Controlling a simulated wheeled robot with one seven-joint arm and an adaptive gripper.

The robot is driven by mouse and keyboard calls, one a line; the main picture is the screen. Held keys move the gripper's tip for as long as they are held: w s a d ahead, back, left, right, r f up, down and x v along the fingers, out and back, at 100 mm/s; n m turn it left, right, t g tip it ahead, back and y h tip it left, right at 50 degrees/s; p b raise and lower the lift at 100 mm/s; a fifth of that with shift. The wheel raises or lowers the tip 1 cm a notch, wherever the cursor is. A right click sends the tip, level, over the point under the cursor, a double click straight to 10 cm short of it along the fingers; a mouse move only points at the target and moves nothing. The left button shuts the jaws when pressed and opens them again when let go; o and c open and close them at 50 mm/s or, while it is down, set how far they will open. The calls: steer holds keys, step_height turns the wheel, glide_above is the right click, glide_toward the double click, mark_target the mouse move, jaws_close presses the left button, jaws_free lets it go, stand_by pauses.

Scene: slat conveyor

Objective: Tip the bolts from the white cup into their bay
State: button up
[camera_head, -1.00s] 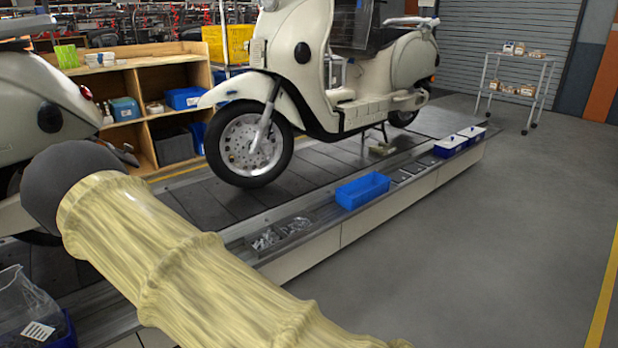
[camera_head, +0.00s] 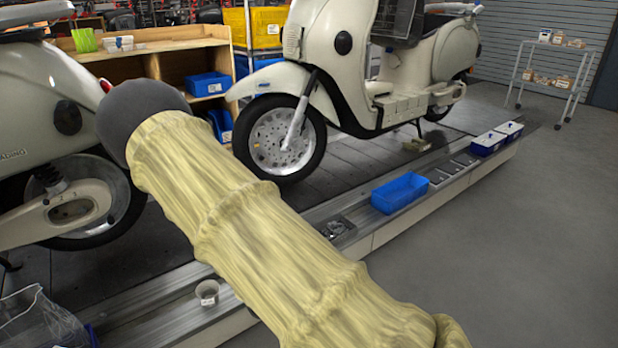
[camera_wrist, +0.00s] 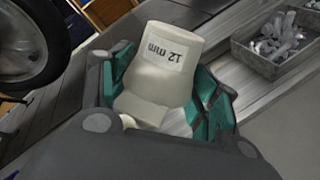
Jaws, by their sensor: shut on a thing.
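In the wrist view my gripper (camera_wrist: 168,108) has its teal fingers closed around a white cup (camera_wrist: 172,48) labelled "12 mm". The label reads upside down there. The cup's mouth and any bolts inside are hidden. A grey metal bay (camera_wrist: 247,58) with loose bolts (camera_wrist: 272,45) lies to the right of the cup, apart from it. In the head view a bay with metal parts (camera_head: 335,230) shows just right of my sleeved arm, on the conveyor's side ledge. My gripper is hidden in the head view.
A small pale cup (camera_head: 207,292) stands on the ledge (camera_head: 150,320) left of my arm. A blue bin (camera_head: 400,193) sits farther along the ledge. A clear bag (camera_head: 38,325) is at lower left. Cream scooters (camera_head: 345,70) stand on the conveyor. The floor at right is clear.

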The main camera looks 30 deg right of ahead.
steer(key=w+d+r+m, duration=0.1)
steer(key=m, duration=0.1)
steer(key=w+d+r+m+g, duration=0.1)
steer(key=m, duration=0.1)
steer(key=d+r+m+p, duration=0.1)
steer(key=d+m, duration=0.1)
steer(key=shift+w, duration=0.4)
steer(key=shift+w+d+r+m, duration=0.1)
steer(key=shift+d+r+m, duration=0.1)
steer(key=shift+d+m, duration=0.25)
steer(key=w+d+r+m+t+h+p, duration=0.1)
steer(key=d+r+m, duration=0.4)
steer(key=d+m, duration=0.5)
steer(key=w+d+r+m+t+p, duration=0.2)
steer(key=d+r+m, duration=0.4)
steer(key=d+m, duration=0.5)
steer(key=shift+d+t+h+p, duration=0.4)
steer(key=shift+t+p, duration=0.3)
steer(key=shift+p, duration=0.5)
